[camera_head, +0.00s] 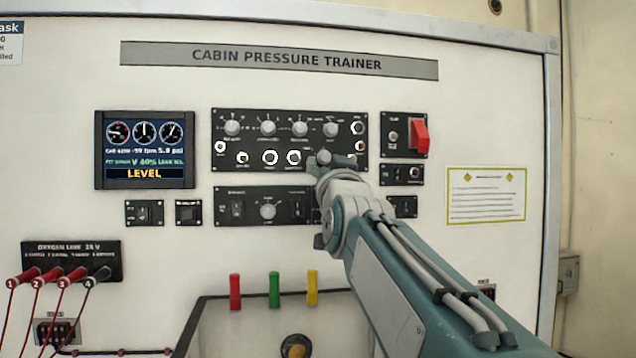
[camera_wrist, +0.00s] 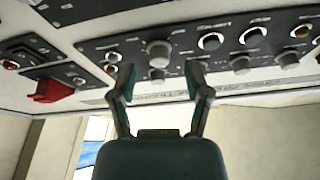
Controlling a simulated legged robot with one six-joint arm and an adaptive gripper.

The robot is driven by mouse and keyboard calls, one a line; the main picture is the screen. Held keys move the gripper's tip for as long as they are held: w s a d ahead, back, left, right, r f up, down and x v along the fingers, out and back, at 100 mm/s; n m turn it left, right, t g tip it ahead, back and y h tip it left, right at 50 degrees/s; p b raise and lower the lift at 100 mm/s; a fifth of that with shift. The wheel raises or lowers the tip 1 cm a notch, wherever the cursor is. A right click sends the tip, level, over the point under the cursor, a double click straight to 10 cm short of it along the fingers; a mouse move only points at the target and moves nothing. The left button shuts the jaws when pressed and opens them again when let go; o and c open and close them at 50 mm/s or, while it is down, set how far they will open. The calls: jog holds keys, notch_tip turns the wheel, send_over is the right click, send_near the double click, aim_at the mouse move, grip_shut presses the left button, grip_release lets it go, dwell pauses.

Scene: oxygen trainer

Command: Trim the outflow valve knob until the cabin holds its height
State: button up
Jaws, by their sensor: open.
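The upper black control panel (camera_head: 345,120) carries several round knobs. In the wrist view, which looks inverted against the head view, a grey knob (camera_wrist: 158,53) of its lower row stands between the fingertips of my gripper (camera_wrist: 161,70). The fingers are open, one to each side of it, with no clear contact. No readable label shows which knob is the outflow valve knob. In the head view my gripper (camera_head: 335,158) covers the panel's lower right part and hides that knob. The cabin display (camera_head: 145,150) has three dials and reads "LEVEL" in yellow; its small figures are hard to read.
A red switch guard (camera_head: 421,136) is right of the panel and also shows in the wrist view (camera_wrist: 52,91). A lower panel (camera_head: 268,207) lies partly behind my arm. Red, green and yellow upright handles (camera_head: 274,290) stand below. Ringed fittings (camera_wrist: 209,41) flank the knob.

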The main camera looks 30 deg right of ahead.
aim_at(325, 157)
jog(key=v, duration=1)
jog(key=shift+w, duration=0.2)
jog(key=x, duration=1.2)
jog(key=shift+d+r, duration=0.15)
jog(key=shift+r, duration=0.25)
jog(key=shift+s, duration=0.1)
grip_shut()
